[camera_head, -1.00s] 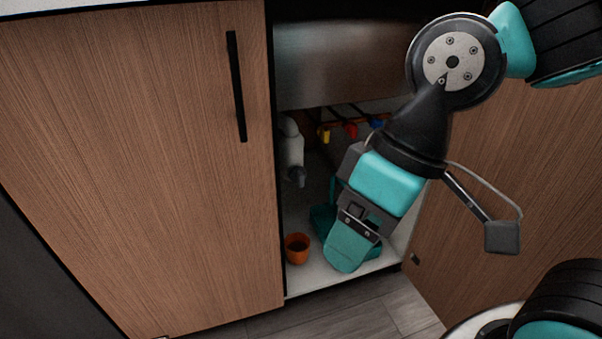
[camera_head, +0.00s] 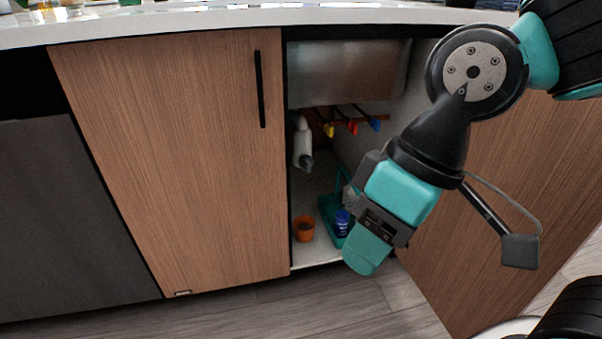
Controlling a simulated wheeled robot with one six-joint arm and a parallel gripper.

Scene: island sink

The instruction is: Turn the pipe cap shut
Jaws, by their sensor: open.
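A white pipe (camera_head: 303,138) hangs inside the open cabinet, at its left side under the sink. A dark grey piece at its lower end (camera_head: 305,163) looks like the pipe cap; it is too small to tell how far it is turned. My gripper (camera_head: 362,228) is in front of the cabinet opening, pointing down, below and to the right of the pipe. It is apart from the cap. One teal finger shows clearly; the other is mostly hidden. My gripper is open, with nothing seen held in it.
An orange cup (camera_head: 304,229) and a teal caddy (camera_head: 329,208) with a blue bottle (camera_head: 342,222) stand on the cabinet floor. Yellow, red (camera_head: 352,127) and blue valves sit behind. A closed door (camera_head: 180,165) is left of the opening; an open door (camera_head: 500,200) is right.

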